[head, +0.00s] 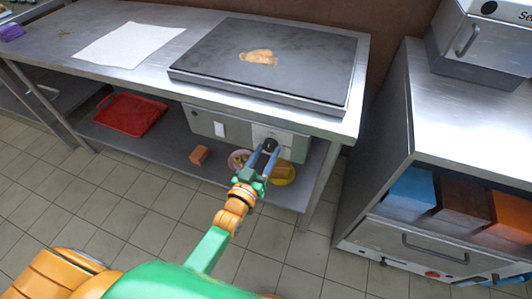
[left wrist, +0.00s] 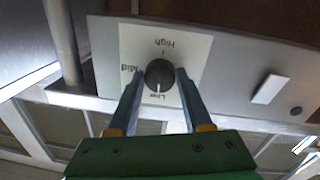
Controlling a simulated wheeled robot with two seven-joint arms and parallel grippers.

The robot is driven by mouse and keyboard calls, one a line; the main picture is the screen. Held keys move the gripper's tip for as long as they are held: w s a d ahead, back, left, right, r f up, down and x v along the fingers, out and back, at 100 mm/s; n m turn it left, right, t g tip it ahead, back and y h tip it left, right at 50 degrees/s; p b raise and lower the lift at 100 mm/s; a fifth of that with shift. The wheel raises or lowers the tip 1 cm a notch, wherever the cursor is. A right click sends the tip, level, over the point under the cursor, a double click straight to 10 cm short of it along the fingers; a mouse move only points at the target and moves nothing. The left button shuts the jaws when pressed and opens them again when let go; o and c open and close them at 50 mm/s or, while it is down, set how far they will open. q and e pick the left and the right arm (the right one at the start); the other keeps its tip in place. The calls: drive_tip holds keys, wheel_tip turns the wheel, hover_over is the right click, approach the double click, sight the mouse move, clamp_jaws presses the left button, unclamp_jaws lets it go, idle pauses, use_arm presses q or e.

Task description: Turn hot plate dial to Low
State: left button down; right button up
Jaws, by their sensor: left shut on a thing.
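The hot plate dial (left wrist: 160,75) is a dark round knob on a pale label plate (left wrist: 190,45) marked High, Mid and Low, which appears upside down in the left wrist view. The dial's white pointer mark lies toward the Low lettering. My left gripper (left wrist: 160,78) is shut on the dial, with a blue finger on each side. In the head view my left gripper (head: 267,150) reaches the control panel (head: 220,127) under the hot plate (head: 270,62), and the fingers partly hide the dial. My right gripper is not in view.
Food lies on the hot plate (head: 325,70). The shelf below holds a red tray (head: 130,114), an orange-brown block (head: 199,155) and a yellow bowl (head: 284,175). A white switch (left wrist: 270,89) sits beside the dial plate. A steel cabinet (head: 470,120) stands at right.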

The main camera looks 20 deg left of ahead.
use_arm(q)
drive_tip(key=shift+c, duration=1.6)
unclamp_jaws()
drive_tip(key=s+p, duration=0.1)
drive_tip(key=s, duration=0.6)
drive_tip(key=shift+a, duration=0.35)
